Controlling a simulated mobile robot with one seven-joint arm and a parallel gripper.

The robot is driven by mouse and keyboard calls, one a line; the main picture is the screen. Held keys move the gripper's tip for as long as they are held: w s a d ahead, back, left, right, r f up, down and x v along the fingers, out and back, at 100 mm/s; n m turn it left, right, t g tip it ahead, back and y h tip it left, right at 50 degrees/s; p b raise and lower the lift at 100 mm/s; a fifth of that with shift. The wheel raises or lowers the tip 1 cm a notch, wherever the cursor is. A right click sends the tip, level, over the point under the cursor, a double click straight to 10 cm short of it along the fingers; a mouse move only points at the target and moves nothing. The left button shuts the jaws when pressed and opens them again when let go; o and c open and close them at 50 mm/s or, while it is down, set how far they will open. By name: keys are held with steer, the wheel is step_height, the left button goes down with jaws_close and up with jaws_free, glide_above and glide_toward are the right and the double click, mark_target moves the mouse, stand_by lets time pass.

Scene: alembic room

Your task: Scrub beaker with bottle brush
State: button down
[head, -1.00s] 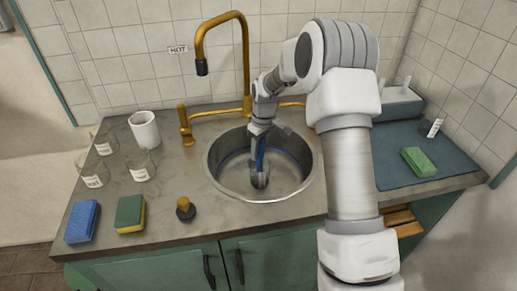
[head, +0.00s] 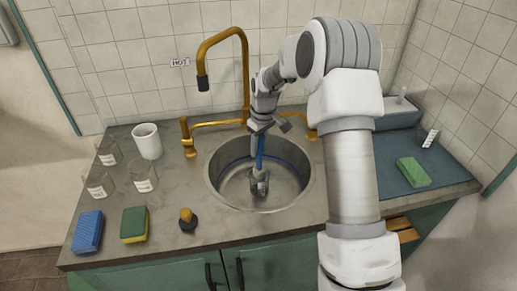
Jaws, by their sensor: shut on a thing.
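The metal sink (head: 222,190) is set in the grey counter. In it stands a small glass beaker (head: 260,187) with a pale label. The bottle brush (head: 260,150) has a blue handle and is upright, its lower end at the beaker. I cannot tell how deep the bristles sit inside the glass. My gripper (head: 261,131) is above the beaker, shut on the top of the blue handle. The fingertips are small and partly hidden in the head view.
Three labelled glass beakers (head: 143,177) and a white mug (head: 147,141) stand left. A blue sponge (head: 88,230), a green-yellow sponge (head: 134,225) and a stopper (head: 188,219) line the front edge. A brass faucet (head: 246,75) rises behind the sink. A mat (head: 385,160) lies right, holding a green sponge (head: 413,172).

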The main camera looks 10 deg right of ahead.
steer(key=shift+w+r+p, duration=0.15)
steer(key=shift+r+p, duration=1.7)
steer(key=shift+r, duration=1.35)
